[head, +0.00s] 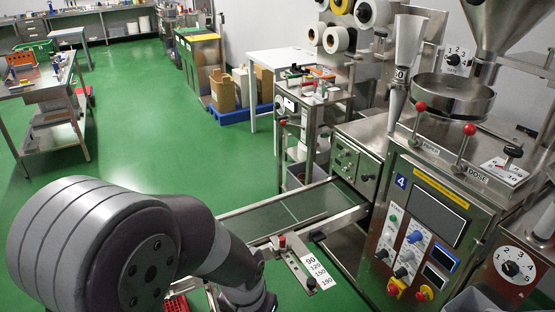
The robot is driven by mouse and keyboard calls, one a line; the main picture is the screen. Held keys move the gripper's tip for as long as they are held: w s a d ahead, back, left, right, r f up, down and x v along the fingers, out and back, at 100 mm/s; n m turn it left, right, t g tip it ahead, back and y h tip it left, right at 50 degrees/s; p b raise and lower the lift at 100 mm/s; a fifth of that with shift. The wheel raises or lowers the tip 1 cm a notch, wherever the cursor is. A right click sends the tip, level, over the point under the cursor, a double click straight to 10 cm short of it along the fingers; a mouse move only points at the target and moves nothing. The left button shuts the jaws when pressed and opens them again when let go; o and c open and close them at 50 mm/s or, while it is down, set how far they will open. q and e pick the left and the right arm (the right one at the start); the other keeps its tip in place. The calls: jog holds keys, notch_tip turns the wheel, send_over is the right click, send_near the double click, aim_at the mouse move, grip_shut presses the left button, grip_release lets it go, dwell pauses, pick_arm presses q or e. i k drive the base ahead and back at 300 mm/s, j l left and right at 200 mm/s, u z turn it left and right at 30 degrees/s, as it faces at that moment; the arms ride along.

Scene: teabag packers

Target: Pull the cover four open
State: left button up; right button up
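A steel packing machine (400,165) stands at the right and carries a blue sign with a white 4 (401,181). Its sloped front has a dark rectangular panel (436,216) under a yellow strip. I cannot tell for sure which part is cover four; no panel on this machine looks visibly swung open. My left arm comes in from the lower left and bends down out of the bottom edge, left of the machine. Its gripper is not in view. My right gripper is not in view either.
A conveyor (290,212) runs left from the machine, with a scale plate (318,270) marked 90 to 190 at its near side. Knobs (415,237), red-balled levers (469,130) and a dial (510,268) stick out from the machine. Green floor (150,130) is clear farther back.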

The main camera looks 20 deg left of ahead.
aim_at(360, 169)
jog(key=u, duration=0.2)
jog(key=i+z, duration=0.1)
jog(key=i, duration=1.15)
